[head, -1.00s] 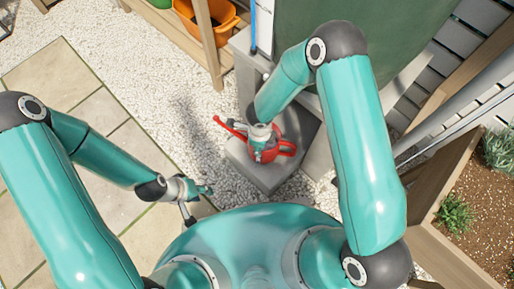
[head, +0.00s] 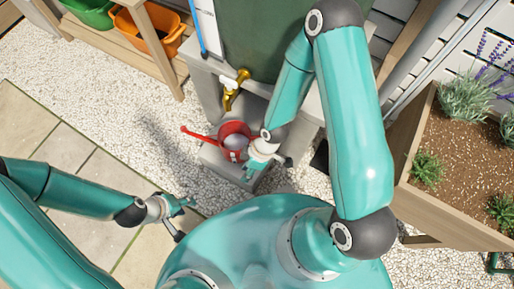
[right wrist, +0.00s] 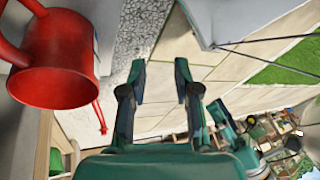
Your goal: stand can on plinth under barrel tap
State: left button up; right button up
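The red can (head: 232,132) stands upright on the grey plinth (head: 211,156), its open top showing and its spout pointing left. The brass barrel tap (head: 231,91) is above it in the picture; I cannot tell whether the opening is directly below the outlet. My right gripper (head: 254,172) is beside the can, at its lower right. In the right wrist view its fingers (right wrist: 160,82) are apart with nothing between them, and the can (right wrist: 58,62) is at the left, outside them. My left gripper (head: 186,216) is empty over the paving, its fingers spread.
The green barrel (head: 268,38) rests on a grey stand (head: 205,82) behind the plinth. A wooden shelf (head: 166,68) with orange (head: 150,38) and green tubs is at upper left. A wooden planter (head: 410,140) is at right. White gravel (head: 120,110) lies open left of the plinth.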

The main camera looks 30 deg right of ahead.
jog(key=d+m, duration=0.1)
jog(key=m, duration=0.3)
jog(key=s+m, duration=0.1)
jog(key=m, duration=0.4)
jog(key=d+m+t, duration=0.1)
jog(key=m, duration=0.3)
jog(key=shift+s+d+h, duration=0.3)
jog(key=shift+s+d, duration=0.05)
jog(key=shift+r, duration=0.1)
notch_tip(320, 180, up, 28)
jog(key=p, duration=2.7)
jog(key=shift+f+p, duration=0.2)
jog(key=shift+p, duration=0.2)
jog(key=shift+w, duration=0.1)
